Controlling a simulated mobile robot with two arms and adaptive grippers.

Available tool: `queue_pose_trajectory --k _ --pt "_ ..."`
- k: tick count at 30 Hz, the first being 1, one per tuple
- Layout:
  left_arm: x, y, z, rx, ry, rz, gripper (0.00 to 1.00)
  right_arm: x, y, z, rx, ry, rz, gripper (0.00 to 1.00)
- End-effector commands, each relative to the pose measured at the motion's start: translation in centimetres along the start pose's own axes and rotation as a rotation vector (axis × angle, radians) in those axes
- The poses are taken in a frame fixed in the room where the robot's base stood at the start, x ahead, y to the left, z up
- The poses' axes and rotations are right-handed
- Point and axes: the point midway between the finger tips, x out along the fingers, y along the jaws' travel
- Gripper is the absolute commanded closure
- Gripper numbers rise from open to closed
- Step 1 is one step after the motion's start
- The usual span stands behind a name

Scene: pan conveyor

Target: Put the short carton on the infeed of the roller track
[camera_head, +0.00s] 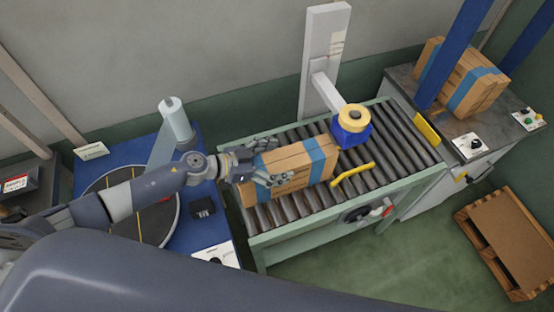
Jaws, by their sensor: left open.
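A brown carton (308,160) with a blue band lies on the roller track (290,212), near its left end. My left gripper (266,162) is at the carton's left end, its fingers spread open, one toward the far side and one toward the near side. Whether the fingers touch the carton is hard to tell. A second brown carton (484,90) with blue bands stands on the grey bench at the back right, partly behind a blue post. My right gripper is not in view.
A blue and yellow tape head (352,125) hangs over the rollers, right of the carton. A yellow bar (352,174) and a crank (358,213) are at the track's near side. A blue table (208,232) with a dark turntable (155,222) is left. A wooden crate (510,240) lies on the floor.

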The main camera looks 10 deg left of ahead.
Motion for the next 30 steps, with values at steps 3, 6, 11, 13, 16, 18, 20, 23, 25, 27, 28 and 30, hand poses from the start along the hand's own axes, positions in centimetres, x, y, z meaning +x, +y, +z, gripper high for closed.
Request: queue_pose_trajectory --k 3,6,11,13,16,18,20,23,25,27,28,30 --pt "-0.1 0.0 -0.1 0.0 0.0 0.0 0.14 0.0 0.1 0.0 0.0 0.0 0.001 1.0" --pt "-0.4 0.0 -0.2 -0.001 -0.001 -0.001 0.14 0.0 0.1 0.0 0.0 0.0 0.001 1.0" --pt "-2.7 -0.1 0.0 0.002 -0.003 -0.001 0.14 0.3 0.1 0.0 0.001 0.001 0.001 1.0" --pt "-4.0 -0.1 0.1 0.001 -0.003 -0.001 0.14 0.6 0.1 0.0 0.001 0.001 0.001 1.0" --pt "-6.0 0.0 0.1 0.002 -0.004 0.0 0.14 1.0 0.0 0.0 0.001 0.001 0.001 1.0" --pt "-7.4 0.0 0.2 0.0 -0.004 -0.001 0.14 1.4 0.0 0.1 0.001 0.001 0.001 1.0" --pt "-8.5 0.0 0.1 0.001 -0.004 -0.001 0.14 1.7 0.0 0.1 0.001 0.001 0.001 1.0" --pt "-10.0 0.0 0.1 -0.001 -0.003 -0.001 0.14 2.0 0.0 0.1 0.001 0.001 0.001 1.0" --pt "-10.8 0.0 0.1 -0.002 -0.002 -0.001 0.14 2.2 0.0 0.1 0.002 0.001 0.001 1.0" --pt "-11.4 0.0 0.0 -0.001 -0.001 -0.001 0.14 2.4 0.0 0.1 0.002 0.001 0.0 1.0" --pt "-11.6 0.0 -0.1 0.0 -0.001 0.0 0.14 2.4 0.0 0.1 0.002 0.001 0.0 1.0" --pt "-11.9 0.0 -0.2 0.001 -0.001 0.001 0.14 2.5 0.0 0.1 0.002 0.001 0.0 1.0"
